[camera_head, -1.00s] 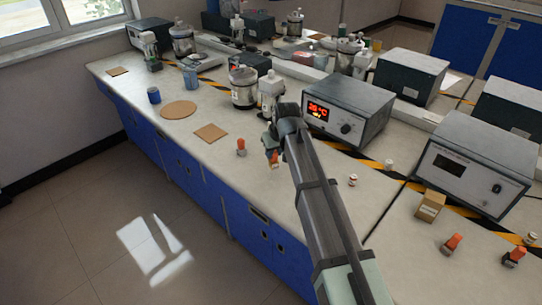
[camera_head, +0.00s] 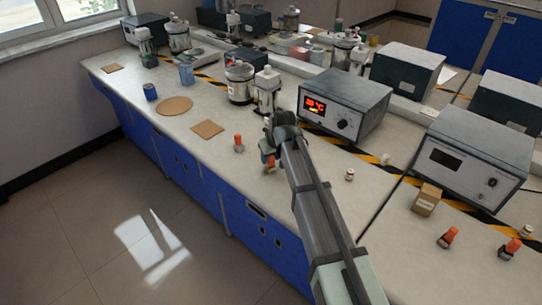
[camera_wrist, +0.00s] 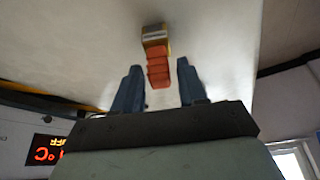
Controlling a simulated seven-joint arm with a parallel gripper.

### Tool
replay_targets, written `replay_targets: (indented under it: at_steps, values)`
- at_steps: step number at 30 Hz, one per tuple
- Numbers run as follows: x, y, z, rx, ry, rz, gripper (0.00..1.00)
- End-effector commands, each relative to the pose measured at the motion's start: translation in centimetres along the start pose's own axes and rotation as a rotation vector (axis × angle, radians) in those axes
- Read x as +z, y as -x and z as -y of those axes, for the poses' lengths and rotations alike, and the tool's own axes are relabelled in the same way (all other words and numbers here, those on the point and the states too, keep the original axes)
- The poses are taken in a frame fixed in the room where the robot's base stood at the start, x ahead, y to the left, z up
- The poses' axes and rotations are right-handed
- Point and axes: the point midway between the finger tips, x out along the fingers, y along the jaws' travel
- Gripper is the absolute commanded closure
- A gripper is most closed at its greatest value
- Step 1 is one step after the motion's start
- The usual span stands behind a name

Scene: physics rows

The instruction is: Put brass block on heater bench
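A brass-coloured block with a dark label and a ribbed orange grip shows in the wrist view (camera_wrist: 155,38). Its orange grip lies between the fingers of my gripper (camera_wrist: 159,88), with a gap visible on each side. My gripper is open. In the head view my gripper (camera_head: 267,153) is low over the bench top, with the orange grip (camera_head: 266,161) at its tip; my arm partly hides the block. No object is clearly marked as the heater bench. A grey box with a lit red °C display (camera_head: 345,105) stands just behind my gripper.
Another orange-topped piece (camera_head: 238,143) stands to the left. Two more (camera_head: 447,237) (camera_head: 508,249) stand at the right near a cardboard box (camera_head: 426,199). A cork square (camera_head: 207,129) lies left.

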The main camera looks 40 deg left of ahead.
Motion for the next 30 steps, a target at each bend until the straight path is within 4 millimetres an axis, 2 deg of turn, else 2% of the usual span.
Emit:
replay_targets:
  at_steps: [3,14,20,30]
  values:
    - [0.0,0.0,0.0,0.0,0.0,0.0,0.48]
    - [-0.1,0.7,0.0,0.0,0.0,-0.002,0.48]
    - [-0.1,3.5,0.0,0.001,0.0,-0.003,0.48]
    - [-0.1,9.3,0.0,0.001,0.0,-0.002,0.48]
